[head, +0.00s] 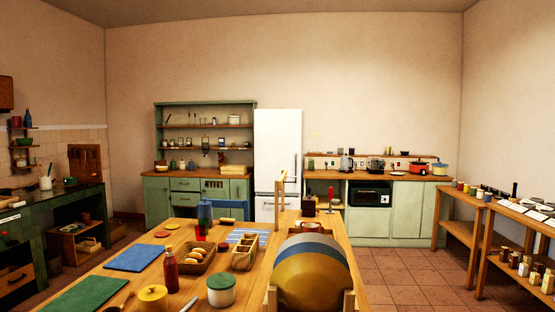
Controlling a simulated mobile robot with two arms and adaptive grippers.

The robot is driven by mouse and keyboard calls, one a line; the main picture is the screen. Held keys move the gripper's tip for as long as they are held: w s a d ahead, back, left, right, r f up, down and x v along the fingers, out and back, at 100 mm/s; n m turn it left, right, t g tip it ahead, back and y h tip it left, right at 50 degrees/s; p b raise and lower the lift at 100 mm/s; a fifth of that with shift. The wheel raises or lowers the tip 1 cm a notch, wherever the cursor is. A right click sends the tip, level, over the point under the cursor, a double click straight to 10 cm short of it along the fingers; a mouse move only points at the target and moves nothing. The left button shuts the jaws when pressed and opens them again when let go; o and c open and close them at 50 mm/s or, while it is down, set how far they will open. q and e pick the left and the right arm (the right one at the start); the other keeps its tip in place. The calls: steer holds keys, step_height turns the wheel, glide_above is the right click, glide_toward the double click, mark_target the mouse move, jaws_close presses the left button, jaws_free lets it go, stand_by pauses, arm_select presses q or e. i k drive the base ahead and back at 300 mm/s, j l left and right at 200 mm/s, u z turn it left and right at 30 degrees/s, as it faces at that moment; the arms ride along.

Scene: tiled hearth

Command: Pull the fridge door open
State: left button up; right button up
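The white fridge (277,143) stands against the back wall in the head view, between the green hutch and the counter with the microwave. Its tall upper door appears shut, with a dark vertical handle near its right edge. A lower section below a seam is partly hidden by things on the wooden table. Neither of my grippers shows in the head view, so the fridge stands with no gripper visible at it.
A long wooden table (123,281) with a bread basket, jars and mats fills the foreground between me and the fridge. A large striped barrel (311,274) sits at its right end. Tiled floor (390,268) is open to the right, before side benches (459,232).

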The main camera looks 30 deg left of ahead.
mark_target(278, 132)
steer(key=i+l+z, duration=0.4)
steer(key=i+z, duration=0.2)
steer(key=i+l+z, duration=0.15)
steer(key=i+z, duration=0.2)
steer(key=i, duration=0.8)
steer(key=i+j+u, duration=0.1)
steer(key=i+u, duration=0.7)
steer(key=i+l+u, duration=0.25)
steer(key=i+u, duration=0.15)
steer(key=i+l+u, duration=0.1)
steer(key=i+u, duration=0.35)
steer(key=i, duration=3.9)
